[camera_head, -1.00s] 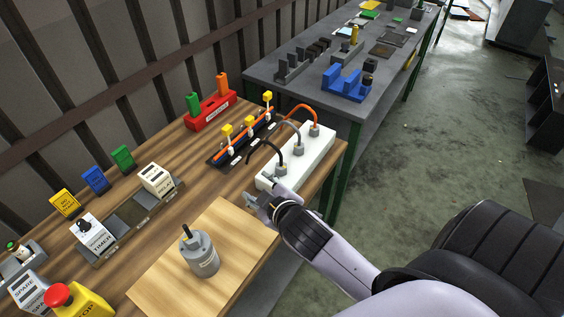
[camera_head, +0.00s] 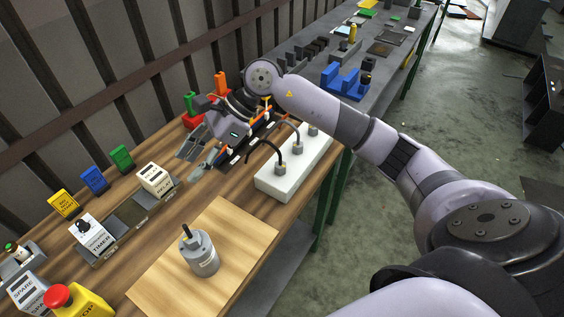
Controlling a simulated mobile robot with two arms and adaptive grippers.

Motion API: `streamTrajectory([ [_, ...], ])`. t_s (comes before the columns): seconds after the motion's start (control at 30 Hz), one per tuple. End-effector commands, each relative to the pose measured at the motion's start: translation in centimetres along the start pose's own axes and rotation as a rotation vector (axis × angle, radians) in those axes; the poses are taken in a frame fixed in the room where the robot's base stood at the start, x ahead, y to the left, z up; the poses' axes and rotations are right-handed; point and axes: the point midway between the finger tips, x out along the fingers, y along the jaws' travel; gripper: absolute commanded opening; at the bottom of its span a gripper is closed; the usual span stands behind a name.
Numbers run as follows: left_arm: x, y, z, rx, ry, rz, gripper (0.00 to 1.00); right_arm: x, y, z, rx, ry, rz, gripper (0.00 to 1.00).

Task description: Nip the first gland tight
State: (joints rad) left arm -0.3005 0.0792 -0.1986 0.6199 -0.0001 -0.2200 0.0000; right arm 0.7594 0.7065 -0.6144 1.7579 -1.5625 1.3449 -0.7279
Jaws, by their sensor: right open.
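A white box (camera_head: 290,187) stands at the right edge of the wooden bench, with a row of glands on its top. The nearest gland (camera_head: 281,169) has a black cable arching out to the left. The middle gland (camera_head: 298,147) has a grey cable. The far gland (camera_head: 313,130) is partly covered by my arm, and its orange cable is mostly hidden. My right gripper (camera_head: 197,160) is open and empty above the bench, left of the white box and apart from the glands. My left gripper is not in view.
A grey cylinder (camera_head: 203,257) stands on a pale board (camera_head: 160,284) in front. A white relay block (camera_head: 154,178) sits on the left. Red holder (camera_head: 191,121) stands behind.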

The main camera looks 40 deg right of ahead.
Motion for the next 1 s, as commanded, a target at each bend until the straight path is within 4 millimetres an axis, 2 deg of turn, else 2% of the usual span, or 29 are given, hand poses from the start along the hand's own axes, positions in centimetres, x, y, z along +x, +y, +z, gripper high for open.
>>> streamTrajectory([
  [0.03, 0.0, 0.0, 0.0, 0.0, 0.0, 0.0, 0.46, -2.4, -1.5, -2.7, -0.041, 0.16, -0.018, 0.46],
  [0.1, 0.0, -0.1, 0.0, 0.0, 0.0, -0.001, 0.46, -5.9, -2.7, -6.3, -0.068, 0.364, -0.021, 0.46],
  [0.2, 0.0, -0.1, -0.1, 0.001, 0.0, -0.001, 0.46, -11.0, -3.7, -10.0, -0.066, 0.595, -0.017, 0.46],
  [0.3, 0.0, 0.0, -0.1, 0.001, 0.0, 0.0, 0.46, -14.9, -3.9, -12.0, -0.041, 0.743, -0.008, 0.46],
  [0.4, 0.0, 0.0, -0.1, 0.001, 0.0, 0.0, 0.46, -17.0, -3.8, -13.0, -0.022, 0.819, 0.002, 0.46],
  [0.47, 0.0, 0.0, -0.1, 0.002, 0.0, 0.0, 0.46, -17.4, -3.7, -13.4, -0.016, 0.836, 0.005, 0.46],
  [0.57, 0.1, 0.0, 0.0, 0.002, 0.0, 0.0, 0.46, -16.9, -3.7, -14.0, -0.015, 0.84, 0.009, 0.46],
  [0.83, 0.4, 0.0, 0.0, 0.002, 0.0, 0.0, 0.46, -13.3, -3.5, -17.6, -0.013, 0.834, 0.013, 0.46],
  [1.0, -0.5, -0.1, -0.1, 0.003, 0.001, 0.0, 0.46, -11.2, -3.5, -20.2, -0.013, 0.835, 0.012, 0.46],
])
